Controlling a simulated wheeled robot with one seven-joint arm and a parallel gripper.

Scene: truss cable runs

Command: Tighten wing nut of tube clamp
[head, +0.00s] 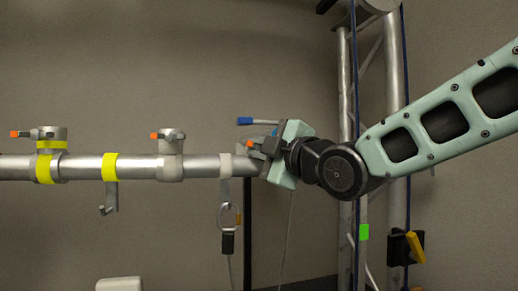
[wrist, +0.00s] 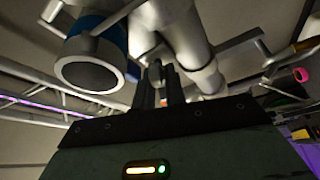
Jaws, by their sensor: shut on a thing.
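A horizontal silver tube (head: 130,168) runs in from the left and ends at my gripper (head: 264,148). My gripper is shut at a tube clamp near the tube's right end, on what appears to be its wing nut. An orange part (head: 250,143) shows at the jaws, and the gripper hides most of that clamp. In the wrist view the two dark fingers (wrist: 163,82) are close together under the silver tubes (wrist: 185,40). The wing nut between them is too small and dark to make out clearly.
Two more clamps sit on the tube: one with yellow tape (head: 51,146) and a plain one (head: 171,146), both with orange-tipped parts. A hook (head: 110,198) and a carabiner (head: 229,216) hang below. A blue-tipped handle (head: 245,121) is just above my gripper. A vertical truss (head: 396,100) stands behind my arm.

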